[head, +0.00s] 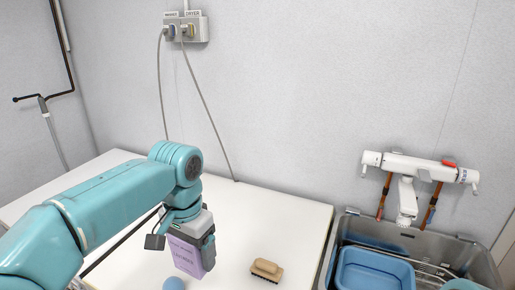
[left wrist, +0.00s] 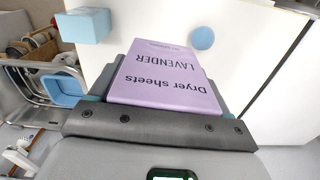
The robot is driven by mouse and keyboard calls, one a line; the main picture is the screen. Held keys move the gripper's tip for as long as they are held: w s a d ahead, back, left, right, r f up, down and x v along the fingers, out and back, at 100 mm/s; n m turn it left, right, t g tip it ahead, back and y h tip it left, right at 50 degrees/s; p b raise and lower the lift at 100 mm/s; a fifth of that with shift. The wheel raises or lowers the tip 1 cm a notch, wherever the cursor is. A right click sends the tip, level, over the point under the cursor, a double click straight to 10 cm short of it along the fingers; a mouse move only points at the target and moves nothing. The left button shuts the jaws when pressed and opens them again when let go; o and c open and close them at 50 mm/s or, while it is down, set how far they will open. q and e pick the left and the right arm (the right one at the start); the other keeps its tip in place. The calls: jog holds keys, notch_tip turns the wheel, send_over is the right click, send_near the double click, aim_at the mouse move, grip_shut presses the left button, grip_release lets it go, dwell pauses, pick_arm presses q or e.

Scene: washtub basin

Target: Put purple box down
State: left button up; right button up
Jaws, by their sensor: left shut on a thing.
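The purple box (head: 186,254) is a lavender dryer sheets box. My left gripper (head: 205,243) is shut on it, over the white top (head: 240,215) of the unit by the wall. In the left wrist view the purple box (left wrist: 165,80) fills the middle, with its printed face towards the camera. The gripper's dark jaw edge (left wrist: 160,128) lies across its near end. I cannot tell whether the box's lower end touches the white top. My right gripper is not in view.
A wooden brush (head: 267,270) lies right of the box, and a blue ball (head: 173,284) is close in front. A metal basin (head: 345,228) with a blue tub (head: 375,270) stands at the right, below a wall tap (head: 420,170). The white top's back is clear.

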pick_arm(q)
jog(key=s+a+f, duration=0.1)
jog(key=f, duration=0.3)
jog(key=s+a+f+n, duration=0.1)
jog(key=a+f, duration=0.1)
jog(key=f, duration=0.3)
jog(key=s+a+f+n, duration=0.1)
jog(key=a+f, duration=0.1)
jog(key=f, duration=0.2)
jog(key=shift+s+f, duration=0.2)
jog(key=shift+f, duration=0.2)
jog(key=f, duration=0.1)
jog(key=d+f+n, duration=0.1)
jog(key=f+n, duration=0.1)
jog(key=shift+w+d+f, duration=0.15)
jog(key=shift+w+d, duration=0.05)
jog(key=shift+w, duration=0.05)
jog(key=shift+w+d+n, duration=0.1)
jog(key=shift+w+n, duration=0.2)
jog(key=shift+w, duration=0.1)
jog(key=shift+s, duration=0.15)
jog(key=shift+d, duration=0.1)
